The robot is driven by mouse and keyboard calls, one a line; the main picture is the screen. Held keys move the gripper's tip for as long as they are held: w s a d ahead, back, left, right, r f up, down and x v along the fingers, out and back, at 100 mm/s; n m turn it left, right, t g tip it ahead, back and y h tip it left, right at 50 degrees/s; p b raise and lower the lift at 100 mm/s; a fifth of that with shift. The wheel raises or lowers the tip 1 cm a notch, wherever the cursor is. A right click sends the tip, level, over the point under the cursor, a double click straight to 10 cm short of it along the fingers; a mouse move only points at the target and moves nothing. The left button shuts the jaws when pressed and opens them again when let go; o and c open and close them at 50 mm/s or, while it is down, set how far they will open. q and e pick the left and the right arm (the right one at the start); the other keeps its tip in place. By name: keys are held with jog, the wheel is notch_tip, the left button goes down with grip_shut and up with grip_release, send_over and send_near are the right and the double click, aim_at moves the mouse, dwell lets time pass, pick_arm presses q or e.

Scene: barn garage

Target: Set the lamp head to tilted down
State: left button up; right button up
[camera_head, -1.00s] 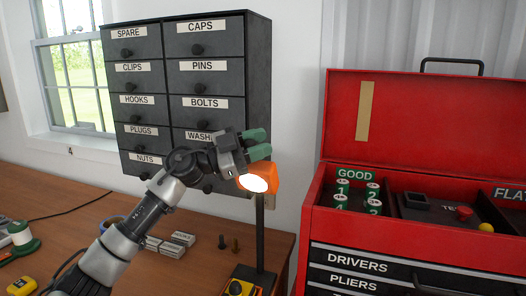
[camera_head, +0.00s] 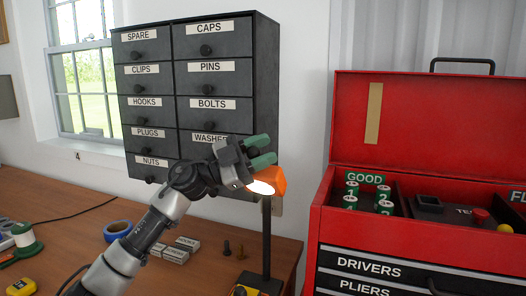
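The lamp has a dark upright post (camera_head: 267,235) and an orange head (camera_head: 272,178) at its top. The lamp's base (camera_head: 255,285) is cut off by the lower picture edge. My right gripper is not in view.
A dark drawer cabinet (camera_head: 150,93) hangs on the wall close behind the gripper. A red tool chest (camera_head: 400,127) with an open lid stands to the right. Small boxes (camera_head: 181,249), bolts and a blue tape roll (camera_head: 117,230) lie on the wooden bench (camera_head: 80,195).

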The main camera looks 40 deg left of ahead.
pick_arm(q)
jog(key=o, duration=0.4)
jog(key=shift+s, duration=0.1)
jog(key=shift+c, duration=0.2)
jog(key=shift+s+a+f, duration=0.15)
jog(key=shift+a+f, duration=0.1)
jog(key=shift+a, duration=0.05)
jog(key=b+v, duration=0.5)
jog(key=v, duration=0.5)
jog(key=shift+s, duration=0.15)
